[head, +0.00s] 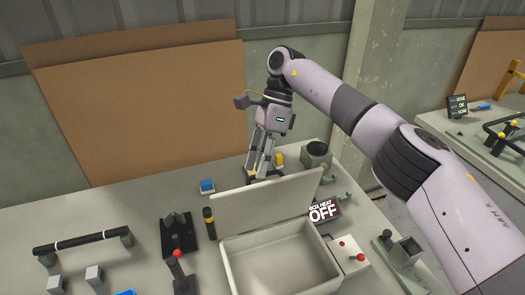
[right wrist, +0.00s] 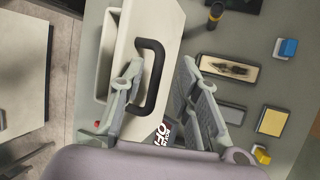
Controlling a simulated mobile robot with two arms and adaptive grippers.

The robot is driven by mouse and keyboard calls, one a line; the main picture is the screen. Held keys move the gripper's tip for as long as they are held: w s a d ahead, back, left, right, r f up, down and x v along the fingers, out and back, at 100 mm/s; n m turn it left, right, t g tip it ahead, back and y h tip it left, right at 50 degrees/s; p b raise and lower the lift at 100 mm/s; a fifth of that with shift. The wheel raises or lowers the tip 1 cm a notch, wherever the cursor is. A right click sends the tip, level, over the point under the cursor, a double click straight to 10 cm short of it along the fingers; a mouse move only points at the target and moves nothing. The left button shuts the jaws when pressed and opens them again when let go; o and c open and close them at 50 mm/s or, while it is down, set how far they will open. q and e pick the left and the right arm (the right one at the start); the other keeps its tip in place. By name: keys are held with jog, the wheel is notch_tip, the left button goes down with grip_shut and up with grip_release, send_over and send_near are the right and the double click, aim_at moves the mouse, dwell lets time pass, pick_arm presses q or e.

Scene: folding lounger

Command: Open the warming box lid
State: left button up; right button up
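The warming box (head: 280,262) is a pale open-topped box at the front of the bench. Its lid (head: 265,197) stands raised at the box's back edge, and the inside of the box shows. In the right wrist view, the lid (right wrist: 140,22) carries a black loop handle (right wrist: 155,75). My right gripper (head: 262,172) is behind the lid, its fingertips partly hidden by it. In the right wrist view, its fingers (right wrist: 161,64) are spread apart. One finger overlaps the handle's loop and the other is clear of it; contact is unclear. My left gripper is not in view.
A sign reading "BOX HEAT OFF" (head: 323,210) and a white control box with a red knob (head: 347,254) stand right of the box. A black and yellow cylinder (head: 209,222) and a blue block (head: 207,186) are left of the lid.

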jog(key=shift+v, duration=2.75)
